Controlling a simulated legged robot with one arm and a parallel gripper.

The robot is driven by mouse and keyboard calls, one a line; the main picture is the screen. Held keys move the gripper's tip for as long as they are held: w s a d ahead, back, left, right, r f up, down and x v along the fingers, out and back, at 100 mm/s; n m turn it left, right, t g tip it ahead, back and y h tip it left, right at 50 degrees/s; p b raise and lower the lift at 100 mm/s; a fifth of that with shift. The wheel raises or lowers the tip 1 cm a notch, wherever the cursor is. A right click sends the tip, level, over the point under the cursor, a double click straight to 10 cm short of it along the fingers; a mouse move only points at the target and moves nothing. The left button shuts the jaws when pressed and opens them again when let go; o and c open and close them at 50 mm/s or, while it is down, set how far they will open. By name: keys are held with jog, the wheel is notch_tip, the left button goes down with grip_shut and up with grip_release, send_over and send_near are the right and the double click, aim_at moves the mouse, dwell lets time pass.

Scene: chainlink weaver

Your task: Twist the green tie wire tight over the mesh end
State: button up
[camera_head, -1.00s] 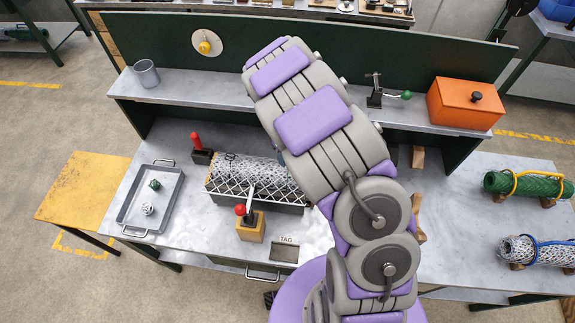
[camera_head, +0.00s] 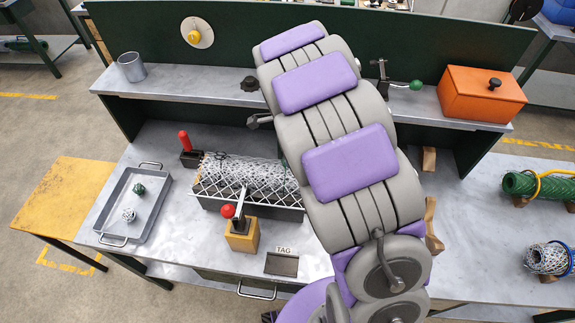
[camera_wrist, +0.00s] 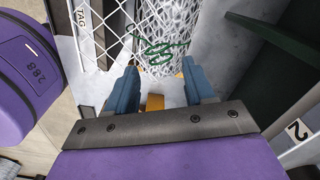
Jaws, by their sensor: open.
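A silver wire-mesh roll (camera_head: 245,178) lies in a dark cradle on the bench, its right end hidden by my arm in the head view. In the wrist view the mesh roll (camera_wrist: 170,18) runs up from between the fingers. The green tie wire (camera_wrist: 160,47) lies in loose loops over the mesh there, just beyond the fingertips. My gripper (camera_wrist: 160,72) is open, its two blue fingers spread apart with nothing held between them. I cannot tell from this view how far above the wire the fingertips are. My arm hides the gripper in the head view.
A red-knobbed clamp (camera_head: 228,211) on a wooden block presses at the roll's front; a red-handled clamp (camera_head: 184,140) stands behind left. A metal tray (camera_head: 103,222) holds a green ball and a silver ball. An orange box (camera_head: 478,95) sits on the shelf. Rolls (camera_head: 520,184) lie right.

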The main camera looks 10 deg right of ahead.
jog(key=shift+w+a+f+n+b, duration=0.1)
jog(key=shift+a+f+n+b, duration=0.1)
jog(key=shift+n+b, duration=0.85)
jog(key=shift+a+n+b, duration=0.35)
jog(key=shift+n+b, duration=0.6)
jog(key=shift+n, duration=0.3)
jog(key=n+b, duration=0.2)
jog(key=shift+a+n, duration=0.1)
jog(key=shift+n, duration=0.2)
jog(key=shift+d+r+n+p, duration=0.15)
jog(key=shift+n+p, duration=0.1)
jog(key=shift+n, duration=0.3)
jog(key=shift+d+r+n+p, duration=0.15)
jog(key=shift+n+p, duration=0.05)
jog(key=shift+n, duration=0.35)
jog(key=shift+d+n+p, duration=0.15)
jog(key=shift+n+p, duration=0.3)
jog(key=shift+n, duration=0.75)
jog(key=n, duration=0.1)
jog(key=n+p, duration=0.1)
jog(key=n, duration=0.1)
jog(key=n+p, duration=0.1)
jog(key=shift+a+n, duration=0.3)
jog(key=shift+n, duration=0.1)
jog(key=n+p, duration=0.1)
jog(key=n, duration=0.2)
jog(key=f, duration=0.4)
jog(key=shift+d, duration=0.2)
